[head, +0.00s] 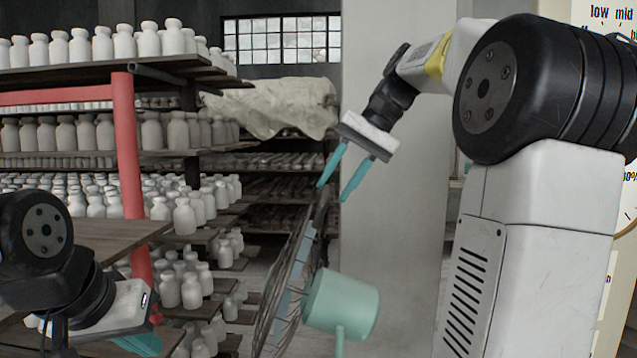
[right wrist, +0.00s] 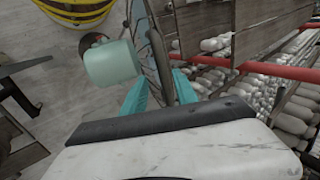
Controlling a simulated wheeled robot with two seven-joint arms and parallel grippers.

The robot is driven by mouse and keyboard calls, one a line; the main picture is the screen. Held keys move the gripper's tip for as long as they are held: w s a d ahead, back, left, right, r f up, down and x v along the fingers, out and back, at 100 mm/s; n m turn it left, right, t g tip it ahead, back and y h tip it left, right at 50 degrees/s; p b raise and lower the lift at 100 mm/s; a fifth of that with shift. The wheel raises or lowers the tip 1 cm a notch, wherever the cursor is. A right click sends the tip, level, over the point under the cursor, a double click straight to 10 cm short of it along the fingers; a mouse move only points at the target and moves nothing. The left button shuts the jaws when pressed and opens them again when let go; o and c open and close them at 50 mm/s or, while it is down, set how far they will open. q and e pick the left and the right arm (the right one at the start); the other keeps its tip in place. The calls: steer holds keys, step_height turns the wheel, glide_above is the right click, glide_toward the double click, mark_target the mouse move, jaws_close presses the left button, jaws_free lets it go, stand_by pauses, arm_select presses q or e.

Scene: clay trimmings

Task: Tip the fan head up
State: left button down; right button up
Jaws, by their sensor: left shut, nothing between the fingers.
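The fan shows its green motor housing (head: 342,303) and, to its left, a thin wire cage (head: 288,285) seen almost edge-on. My right gripper (head: 332,193) points down at the cage's top edge with its teal fingers apart. In the right wrist view the cage (right wrist: 158,55) runs up between and beyond the fingers (right wrist: 160,90), with the green housing (right wrist: 112,64) to the left. I cannot tell whether either finger touches the cage. My left gripper (head: 142,343) is shut and empty at the lower left, partly cut off by the frame. The fan's base is hidden.
Shelves of pale bottles (head: 185,215) with a red post (head: 128,160) fill the left. A wooden board (head: 90,245) lies near my left arm. A pale pillar (head: 395,230) stands behind the fan. A yellow rounded object (right wrist: 75,12) shows at the wrist view's top left.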

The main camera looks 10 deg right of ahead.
steer(key=shift+r, duration=0.1)
steer(key=v, duration=0.7)
steer(key=shift+r, duration=0.25)
steer(key=shift+s+d, duration=0.1)
